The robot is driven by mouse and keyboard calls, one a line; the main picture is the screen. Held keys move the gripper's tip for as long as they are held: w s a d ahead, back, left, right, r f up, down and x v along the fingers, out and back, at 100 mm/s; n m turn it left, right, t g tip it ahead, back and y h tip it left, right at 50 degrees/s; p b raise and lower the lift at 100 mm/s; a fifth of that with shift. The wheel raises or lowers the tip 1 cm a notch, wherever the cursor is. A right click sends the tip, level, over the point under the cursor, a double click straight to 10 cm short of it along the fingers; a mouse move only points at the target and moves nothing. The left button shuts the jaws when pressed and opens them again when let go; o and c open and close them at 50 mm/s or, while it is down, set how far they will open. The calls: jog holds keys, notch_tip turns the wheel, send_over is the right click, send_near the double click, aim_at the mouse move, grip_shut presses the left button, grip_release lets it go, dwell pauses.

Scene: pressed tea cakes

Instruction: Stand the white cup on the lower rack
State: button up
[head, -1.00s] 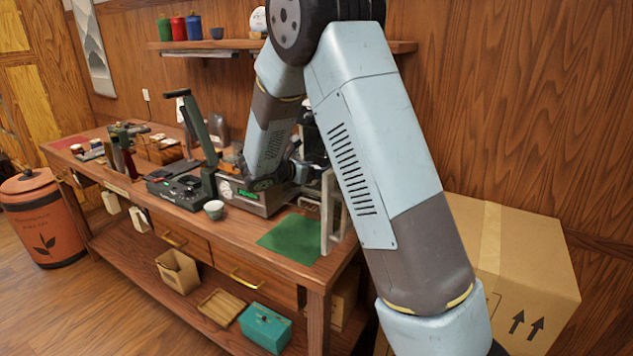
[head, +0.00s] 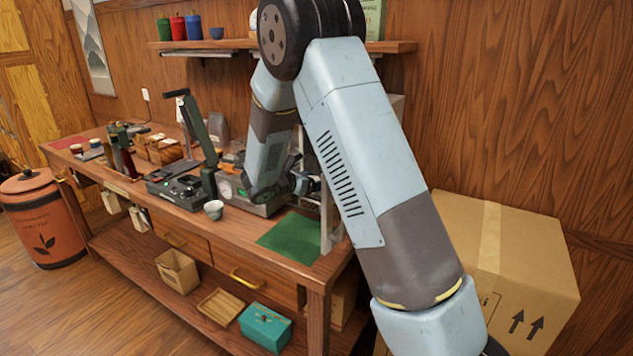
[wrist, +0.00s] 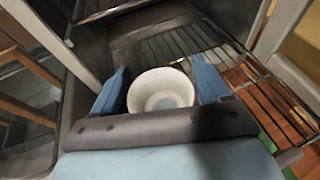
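The white cup (wrist: 160,92) is between the two blue fingers of my gripper (wrist: 162,85) in the wrist view, its open mouth facing the camera. The fingers appear to touch it on both sides. A wire rack (wrist: 262,92) lies ahead and to the right of the cup, inside a pale metal frame. I cannot tell whether the cup's base touches the wires. In the head view my gripper (head: 306,184) is at the metal frame (head: 326,215) at the bench's right end, mostly hidden by my arm, and the held cup is not visible.
Another small pale cup (head: 213,209) stands near the bench's front edge. A green mat (head: 290,240) lies in front of the frame. A boxy machine (head: 235,195) is left of my gripper. More wires (wrist: 105,10) show at the wrist view's upper left. A cardboard box (head: 530,250) stands right.

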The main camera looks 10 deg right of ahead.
jog(key=shift+o, duration=1)
jog(key=shift+a+r, duration=0.1)
jog(key=v, duration=1.2)
